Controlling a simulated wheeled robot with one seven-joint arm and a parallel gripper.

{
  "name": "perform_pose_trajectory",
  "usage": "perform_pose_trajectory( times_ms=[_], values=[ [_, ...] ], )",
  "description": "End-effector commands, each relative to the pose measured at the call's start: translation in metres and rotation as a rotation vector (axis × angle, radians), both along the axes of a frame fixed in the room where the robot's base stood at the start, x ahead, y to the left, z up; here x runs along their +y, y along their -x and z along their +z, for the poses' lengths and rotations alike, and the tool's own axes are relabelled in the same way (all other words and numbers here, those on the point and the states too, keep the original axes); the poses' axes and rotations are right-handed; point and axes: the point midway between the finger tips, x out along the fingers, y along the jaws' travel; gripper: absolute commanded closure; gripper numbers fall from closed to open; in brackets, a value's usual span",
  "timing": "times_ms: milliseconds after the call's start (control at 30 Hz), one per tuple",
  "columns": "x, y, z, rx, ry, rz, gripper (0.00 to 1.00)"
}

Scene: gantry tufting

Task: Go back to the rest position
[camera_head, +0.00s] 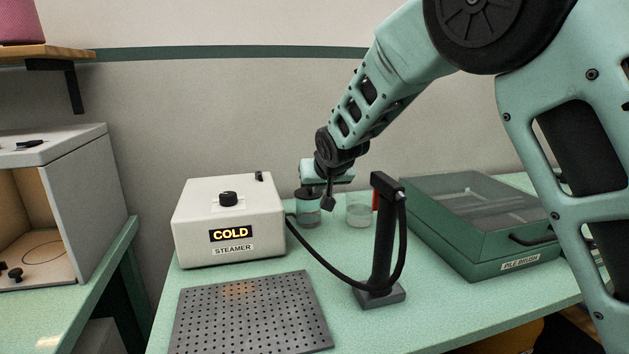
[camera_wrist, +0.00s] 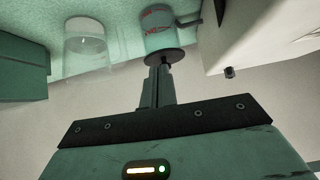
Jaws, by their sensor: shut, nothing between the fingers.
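My gripper (camera_head: 309,190) is over the back of the table, just above a glass jar (camera_head: 308,213) that has a dark round top. In the wrist view my gripper's fingers (camera_wrist: 158,70) are together with nothing held between them. Their tips are close to the dark disc (camera_wrist: 165,56) on the jar; I cannot tell whether they touch it. The arm reaches in from the upper right. The picture does not mark any rest position.
A white steamer (camera_head: 205,222) reading COLD stands left of the jar. A clear glass (camera_head: 360,211) is right of it. A black stand (camera_head: 381,250) with a hose is in front. A green pile-brush case (camera_head: 480,232) stands right, a perforated plate (camera_head: 250,315) front left.

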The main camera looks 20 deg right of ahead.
Motion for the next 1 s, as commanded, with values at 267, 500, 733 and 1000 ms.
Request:
perform_pose_trajectory(
  times_ms=[267, 500, 733, 1000],
  values=[
    [0.001, 0.038, -0.017, -0.002, 0.000, 0.001, 1.00],
    [0.009, 0.065, -0.022, 0.054, -0.017, 0.023, 1.00],
    [0.058, 0.190, -0.027, 0.343, -0.040, 0.208, 1.00],
    [0.078, 0.370, -0.014, 0.640, 0.093, 0.534, 1.00]
  ],
)
